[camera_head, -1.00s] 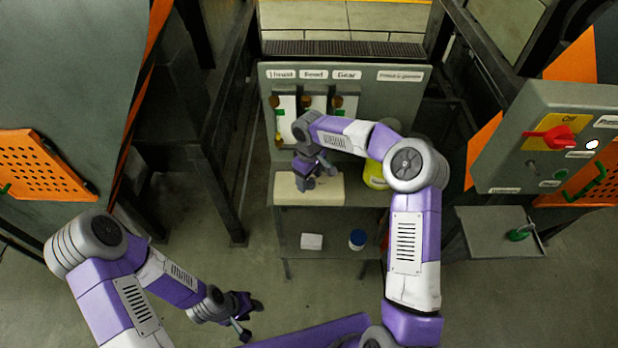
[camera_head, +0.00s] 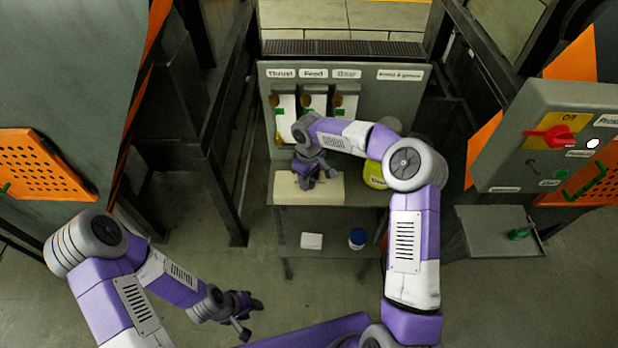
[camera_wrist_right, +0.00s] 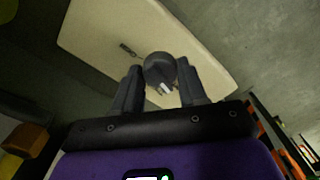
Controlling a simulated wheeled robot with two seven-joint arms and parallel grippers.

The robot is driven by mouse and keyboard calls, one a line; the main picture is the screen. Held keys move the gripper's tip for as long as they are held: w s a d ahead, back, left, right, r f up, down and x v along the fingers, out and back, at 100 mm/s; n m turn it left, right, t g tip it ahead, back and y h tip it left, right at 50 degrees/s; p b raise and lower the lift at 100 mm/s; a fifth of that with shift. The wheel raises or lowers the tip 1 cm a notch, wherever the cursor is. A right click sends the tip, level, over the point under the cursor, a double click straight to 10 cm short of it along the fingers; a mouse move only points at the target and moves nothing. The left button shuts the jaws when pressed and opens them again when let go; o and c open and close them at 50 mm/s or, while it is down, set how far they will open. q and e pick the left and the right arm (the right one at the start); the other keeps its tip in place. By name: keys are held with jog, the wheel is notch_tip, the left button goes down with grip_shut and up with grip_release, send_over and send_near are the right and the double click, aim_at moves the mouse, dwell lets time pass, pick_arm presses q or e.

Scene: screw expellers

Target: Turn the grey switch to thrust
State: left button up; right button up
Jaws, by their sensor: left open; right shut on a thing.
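The grey switch (camera_wrist_right: 160,66) is a round dark knob on a cream box, with a small white mark at its lower edge. The cream box (camera_head: 332,192) lies on the metal table, and its face (camera_wrist_right: 100,32) fills the upper part of the right wrist view. My right gripper (camera_head: 313,178) is over the box, shut on the switch with one finger on each side. In the head view the gripper hides the switch. A small dark label on the box is too small to read. My left gripper (camera_head: 246,318) is open and empty, low over the floor.
Behind the box stands a grey panel (camera_head: 392,100) with several switch units, labels reading Thrust and Feed among them. A yellow container (camera_head: 374,176) stands right of the box. A control box with a red switch (camera_head: 550,137) is at the right. The lower shelf holds a blue-capped jar (camera_head: 357,239).

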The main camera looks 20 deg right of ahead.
jog(key=shift+m+b, duration=0.65)
jog(key=shift+m, duration=0.45)
jog(key=m+b, duration=0.1)
jog(key=m, duration=0.1)
jog(key=shift+m, duration=0.3)
jog(key=m+b, duration=0.1)
jog(key=m, duration=0.3)
jog(key=shift+r+m, duration=0.1)
jog(key=shift+m, duration=0.2)
jog(key=o, duration=1.1)
jog(key=shift+c, duration=0.2)
